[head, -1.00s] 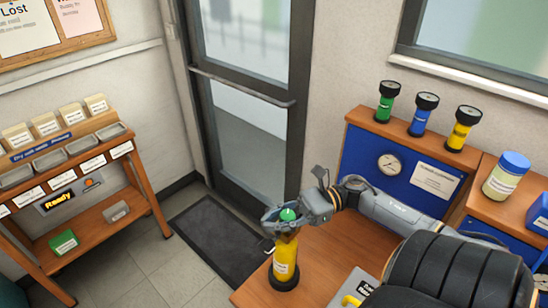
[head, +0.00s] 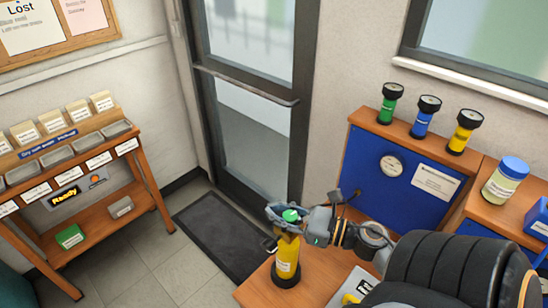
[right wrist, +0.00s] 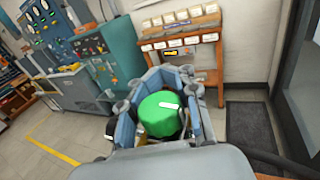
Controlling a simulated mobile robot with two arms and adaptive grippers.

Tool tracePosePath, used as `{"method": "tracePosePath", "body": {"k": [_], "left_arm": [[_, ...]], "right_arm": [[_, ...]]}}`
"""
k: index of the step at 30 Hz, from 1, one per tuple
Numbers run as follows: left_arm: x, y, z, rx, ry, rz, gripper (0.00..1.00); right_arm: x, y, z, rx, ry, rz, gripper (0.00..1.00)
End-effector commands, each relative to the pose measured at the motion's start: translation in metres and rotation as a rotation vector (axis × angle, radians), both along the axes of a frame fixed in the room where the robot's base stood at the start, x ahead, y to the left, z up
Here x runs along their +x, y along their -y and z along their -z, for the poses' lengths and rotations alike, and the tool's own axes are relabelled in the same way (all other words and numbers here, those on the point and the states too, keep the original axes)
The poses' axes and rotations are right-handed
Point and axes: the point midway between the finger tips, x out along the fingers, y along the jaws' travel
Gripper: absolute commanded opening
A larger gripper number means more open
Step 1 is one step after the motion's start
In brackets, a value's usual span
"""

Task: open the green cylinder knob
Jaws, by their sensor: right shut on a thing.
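The green knob (head: 291,215) sits on top of a yellow cylinder (head: 287,257) with a black base, upright on the wooden bench. My right gripper (head: 286,217) is around the knob and shut on it. In the right wrist view the knob (right wrist: 160,113) shows large between the fingers of my right gripper (right wrist: 166,110), with a white mark on its top pointing right. The gripper hides part of the cylinder's neck. My left gripper is in neither view.
Green (head: 388,103), blue (head: 425,117) and yellow (head: 465,132) torch-like cylinders stand on the blue-fronted cabinet (head: 366,175) behind the bench (head: 255,288). A jar with a blue lid (head: 505,180) stands right. A card rack (head: 75,150) is at left, a dark mat (head: 222,235) by the door.

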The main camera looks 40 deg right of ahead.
Motion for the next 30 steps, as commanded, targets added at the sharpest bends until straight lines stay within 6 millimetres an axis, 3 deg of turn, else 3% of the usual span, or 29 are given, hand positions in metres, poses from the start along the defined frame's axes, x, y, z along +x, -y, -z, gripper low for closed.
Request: {"method": "tracePosePath", "body": {"k": [22, 23, 25, 30], "left_arm": [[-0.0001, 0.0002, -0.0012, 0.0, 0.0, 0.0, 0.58], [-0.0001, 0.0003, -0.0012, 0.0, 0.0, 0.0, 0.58], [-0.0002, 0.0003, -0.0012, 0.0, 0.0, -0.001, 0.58], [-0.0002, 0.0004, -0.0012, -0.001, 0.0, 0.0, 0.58]], "right_arm": [[0.001, 0.0015, -0.0003, 0.0, 0.001, 0.056, 0.0], [0.001, 0.0015, -0.0003, 0.0, 0.001, 0.056, 0.25], [0.001, 0.0015, -0.0003, 0.0, 0.001, 0.056, 0.39], [0.001, 0.0015, -0.0001, 0.0, 0.001, 0.056, 0.39]]}}
